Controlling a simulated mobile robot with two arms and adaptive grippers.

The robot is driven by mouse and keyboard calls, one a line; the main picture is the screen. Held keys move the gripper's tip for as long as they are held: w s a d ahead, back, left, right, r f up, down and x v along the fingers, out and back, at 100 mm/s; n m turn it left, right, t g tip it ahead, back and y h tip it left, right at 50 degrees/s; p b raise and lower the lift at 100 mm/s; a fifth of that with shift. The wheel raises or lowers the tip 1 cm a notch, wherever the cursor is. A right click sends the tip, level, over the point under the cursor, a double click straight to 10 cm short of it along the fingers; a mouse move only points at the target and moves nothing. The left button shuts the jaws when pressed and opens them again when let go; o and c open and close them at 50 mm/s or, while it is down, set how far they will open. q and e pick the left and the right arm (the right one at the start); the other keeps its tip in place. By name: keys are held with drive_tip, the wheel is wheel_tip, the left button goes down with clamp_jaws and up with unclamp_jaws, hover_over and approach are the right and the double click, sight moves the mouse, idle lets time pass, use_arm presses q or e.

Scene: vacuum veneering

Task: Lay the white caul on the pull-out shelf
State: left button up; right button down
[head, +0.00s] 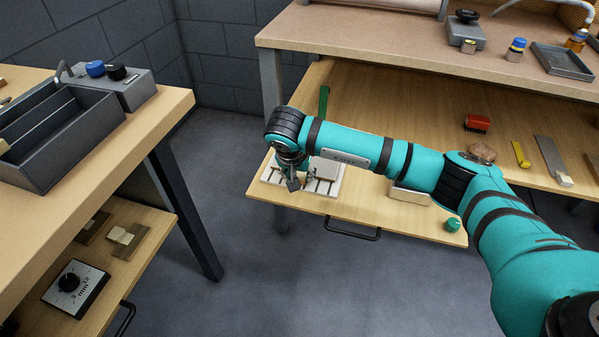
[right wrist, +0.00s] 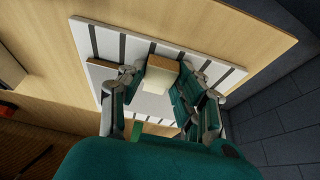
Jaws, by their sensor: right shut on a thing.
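The white caul (head: 333,188) is a flat white board with dark grooves, at the left front corner of the pull-out shelf (head: 400,222). It also shows in the right wrist view (right wrist: 92,38), with a wooden block (right wrist: 163,68) standing up from its middle. My right gripper (head: 308,182) points down over the caul. Its fingers (right wrist: 165,85) are shut on this block from both sides. The caul lies flat on or just above the shelf; I cannot tell whether it touches. My arm hides part of the caul and shelf. My left gripper is not in view.
On the shelf are a green upright piece (head: 323,103), a pale block (head: 410,194), a teal knob (head: 452,224), a red brush (head: 477,123) and a yellow tool (head: 521,154). The bench top (head: 390,50) overhangs the shelf's back. Another bench (head: 150,115) stands left, with clear floor between.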

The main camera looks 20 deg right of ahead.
drive_tip(key=shift+s+f, duration=0.1)
drive_tip(key=shift+f, duration=0.1)
idle(0.7)
drive_tip(key=c, duration=0.8)
unclamp_jaws()
drive_tip(key=shift+c, duration=0.2)
drive_tip(key=v, duration=1.2)
drive_tip(key=shift+f, duration=0.1)
